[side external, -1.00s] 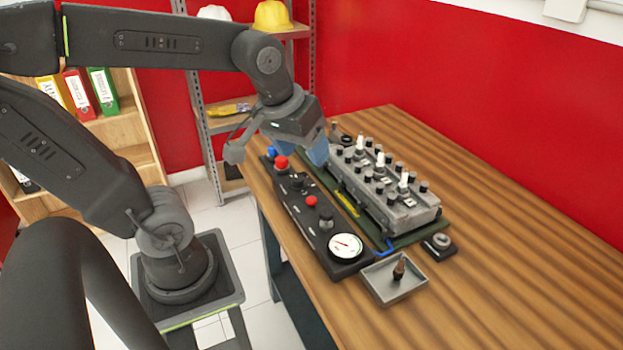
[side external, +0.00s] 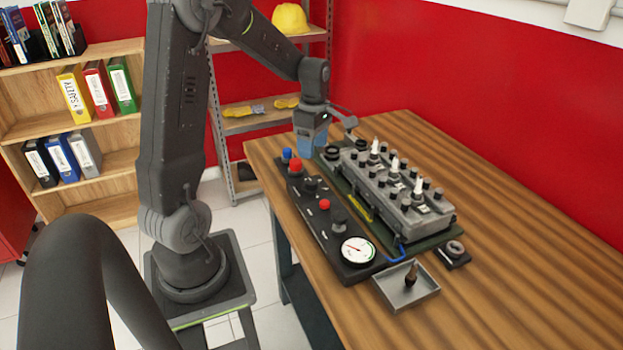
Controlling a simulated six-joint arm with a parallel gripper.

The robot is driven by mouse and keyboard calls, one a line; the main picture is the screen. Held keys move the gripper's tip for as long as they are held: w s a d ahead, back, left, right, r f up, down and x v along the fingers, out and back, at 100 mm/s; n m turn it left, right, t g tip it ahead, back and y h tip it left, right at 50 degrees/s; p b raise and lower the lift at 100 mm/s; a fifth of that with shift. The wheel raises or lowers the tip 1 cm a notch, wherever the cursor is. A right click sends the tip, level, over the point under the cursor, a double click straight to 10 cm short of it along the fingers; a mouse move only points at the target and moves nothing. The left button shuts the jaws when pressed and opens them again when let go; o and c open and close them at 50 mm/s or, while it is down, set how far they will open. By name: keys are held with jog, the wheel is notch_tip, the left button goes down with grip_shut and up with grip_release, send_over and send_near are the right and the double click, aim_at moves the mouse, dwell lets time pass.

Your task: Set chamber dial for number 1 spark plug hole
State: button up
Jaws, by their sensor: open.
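My gripper (side external: 312,148) has blue fingers pointing down. It is open over the far end of a black control panel (side external: 322,238), near the blue button (side external: 287,154) and the red button (side external: 295,165). The panel carries a dark knob (side external: 311,184) near its far half, a smaller red button (side external: 324,204), another dark knob (side external: 339,216) and a round white gauge (side external: 358,251). Which knob is the chamber dial is too small to read. The grey engine head (side external: 420,220) has several black posts and three white spark plugs (side external: 395,167) upright in it.
A grey metal tray (side external: 428,291) with a dark plug-like part (side external: 411,275) stands at the near end of the panel. The right of the wooden table (side external: 540,270) is clear.

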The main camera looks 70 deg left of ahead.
aim_at(312, 181)
jog(key=f, duration=1)
jog(key=shift+s+d, duration=0.25)
jog(key=c, duration=0.9)
jog(key=shift+m, duration=0.5)
jog(key=m, duration=0.4)
jog(key=shift+m, duration=0.4)
jog(key=m, duration=0.6)
jog(key=shift+y, duration=0.3)
